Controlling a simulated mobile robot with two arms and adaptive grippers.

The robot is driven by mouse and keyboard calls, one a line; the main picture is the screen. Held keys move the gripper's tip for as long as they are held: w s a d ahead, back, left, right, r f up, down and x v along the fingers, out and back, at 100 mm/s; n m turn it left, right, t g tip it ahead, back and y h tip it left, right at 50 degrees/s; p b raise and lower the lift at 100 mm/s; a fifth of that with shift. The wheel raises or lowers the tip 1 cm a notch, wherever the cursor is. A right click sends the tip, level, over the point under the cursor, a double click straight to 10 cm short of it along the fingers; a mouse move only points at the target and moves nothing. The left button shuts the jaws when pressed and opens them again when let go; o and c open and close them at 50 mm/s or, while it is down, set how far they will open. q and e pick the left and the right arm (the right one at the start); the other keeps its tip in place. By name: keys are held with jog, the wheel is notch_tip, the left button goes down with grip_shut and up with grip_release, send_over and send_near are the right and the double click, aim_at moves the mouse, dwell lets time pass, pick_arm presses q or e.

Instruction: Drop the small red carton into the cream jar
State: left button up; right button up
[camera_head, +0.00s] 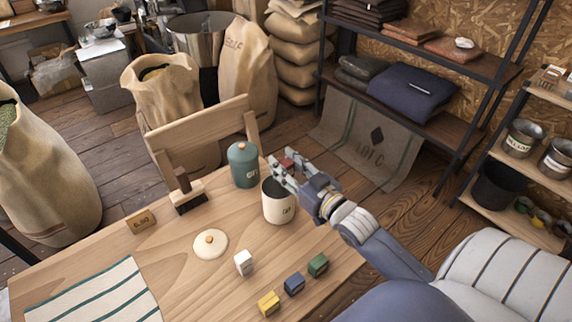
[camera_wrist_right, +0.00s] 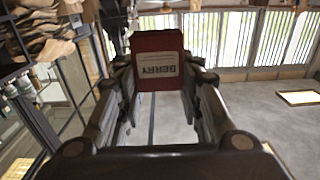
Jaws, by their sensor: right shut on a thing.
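The small red carton (camera_wrist_right: 158,62), with a label reading "BERRY", is held between the fingers of my right gripper (camera_wrist_right: 160,80) in the right wrist view. In the head view the red carton (camera_head: 289,164) shows at the tips of my right gripper (camera_head: 284,170), which is shut on it. The cream jar (camera_head: 279,206) stands upright and open on the wooden table, its lid off. The gripper and carton show just above and behind the jar's rim in the picture; I cannot tell if the carton is over the opening. My left gripper is out of view.
A cream lid with an orange knob (camera_head: 210,244) lies on the table (camera_head: 170,260). A green lidded jar (camera_head: 243,165) stands close to the cream jar. White (camera_head: 243,262), yellow (camera_head: 268,303), blue (camera_head: 294,283) and green (camera_head: 318,264) cartons stand in front.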

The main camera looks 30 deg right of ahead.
jog(key=o, duration=1)
jog(key=shift+o, duration=0.2)
jog(key=shift+s, duration=0.15)
jog(key=shift+s, duration=0.35)
jog(key=s+d, duration=0.1)
jog(key=s, duration=1)
